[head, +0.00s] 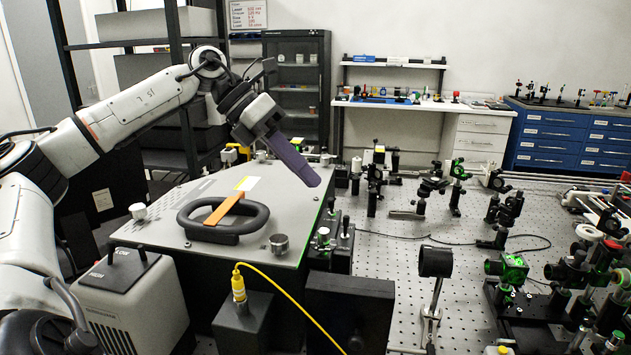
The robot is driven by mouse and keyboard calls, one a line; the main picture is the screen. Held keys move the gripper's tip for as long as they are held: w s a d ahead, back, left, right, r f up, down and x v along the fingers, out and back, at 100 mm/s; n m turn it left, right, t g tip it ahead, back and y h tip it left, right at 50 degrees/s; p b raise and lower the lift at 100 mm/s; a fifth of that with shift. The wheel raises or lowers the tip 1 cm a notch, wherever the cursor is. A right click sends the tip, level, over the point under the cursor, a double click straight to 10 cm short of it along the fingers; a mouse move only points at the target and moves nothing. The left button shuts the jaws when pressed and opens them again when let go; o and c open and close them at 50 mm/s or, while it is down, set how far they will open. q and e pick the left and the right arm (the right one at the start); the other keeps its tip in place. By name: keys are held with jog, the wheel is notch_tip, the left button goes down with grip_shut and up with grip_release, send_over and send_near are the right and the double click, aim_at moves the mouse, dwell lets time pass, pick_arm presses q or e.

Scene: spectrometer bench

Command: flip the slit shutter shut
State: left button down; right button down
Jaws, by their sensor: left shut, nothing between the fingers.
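The large grey spectrometer box (165,222) stands at the left of the bench, its flat top facing up. A black loop handle (200,232) lies on its top, with an orange-brown flat bar (224,207) across it. A silver knob (279,243) sits near the top's front right corner. I cannot tell for certain which part is the slit shutter. A small black unit with knobs (331,250) is at the box's right side. My left gripper (314,181) is shut and empty, its long purple-grey fingers slanting down right above the box's right edge. My right gripper is out of view.
A yellow cable (290,297) runs from a dark block in front of the box. A black panel (350,312) stands beside it. Optics mounts crowd the perforated bench (395,265) on the right, including a black round mount (435,262). Shelving (187,120) stands behind my left arm.

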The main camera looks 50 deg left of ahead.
pick_arm(q)
jog(key=v, duration=0.3)
jog(key=shift+a+r, duration=0.2)
jog(key=shift+r, duration=0.05)
dwell(0.4)
